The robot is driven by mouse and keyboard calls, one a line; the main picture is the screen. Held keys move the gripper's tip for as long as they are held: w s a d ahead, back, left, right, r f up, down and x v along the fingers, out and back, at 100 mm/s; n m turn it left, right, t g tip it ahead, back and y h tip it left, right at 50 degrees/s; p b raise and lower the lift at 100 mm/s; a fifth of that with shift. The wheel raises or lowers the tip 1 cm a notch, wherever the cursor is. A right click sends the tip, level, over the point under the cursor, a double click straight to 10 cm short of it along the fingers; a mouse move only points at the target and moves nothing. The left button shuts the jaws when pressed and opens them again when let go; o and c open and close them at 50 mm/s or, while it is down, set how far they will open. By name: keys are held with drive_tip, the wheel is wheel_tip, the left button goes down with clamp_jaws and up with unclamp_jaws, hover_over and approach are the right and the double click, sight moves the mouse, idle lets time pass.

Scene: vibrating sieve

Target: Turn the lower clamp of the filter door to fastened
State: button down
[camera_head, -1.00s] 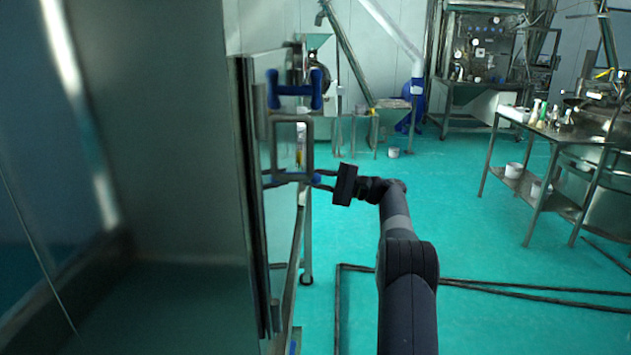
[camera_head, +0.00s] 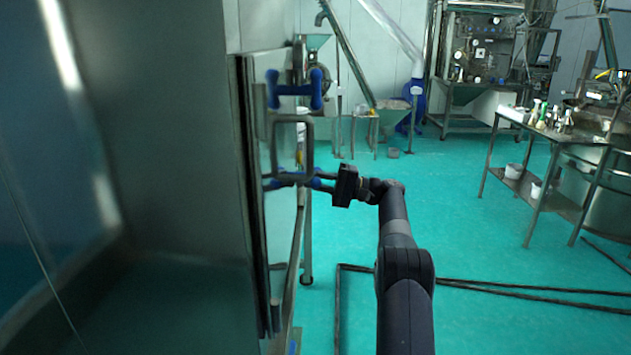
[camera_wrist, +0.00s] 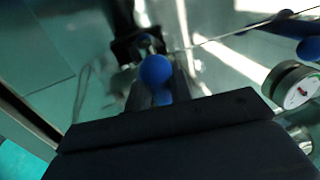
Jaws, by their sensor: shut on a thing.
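The filter door (camera_head: 277,235) is a steel panel seen nearly edge-on at the left. Its upper clamp (camera_head: 295,90) is blue with knobbed ends and lies level. The lower clamp (camera_head: 283,181) is blue too, below the door's square metal handle (camera_head: 293,121), and partly hidden by that handle and my fingers. My gripper (camera_head: 322,182) reaches in from the right and is shut on the lower clamp. In the wrist view a blue clamp knob (camera_wrist: 155,70) shows just past the dark gripper body, between the fingers.
In the wrist view a round dial gauge (camera_wrist: 291,88) sits at the right, below another blue part (camera_wrist: 298,35). A steel table (camera_head: 560,135) with bottles stands at the right.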

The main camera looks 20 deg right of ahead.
drive_tip(key=shift+f, duration=0.1)
drive_tip(key=c, duration=1.3)
unclamp_jaws()
drive_tip(key=shift+p+v, duration=2.05)
drive_tip(key=shift+v, duration=3.35)
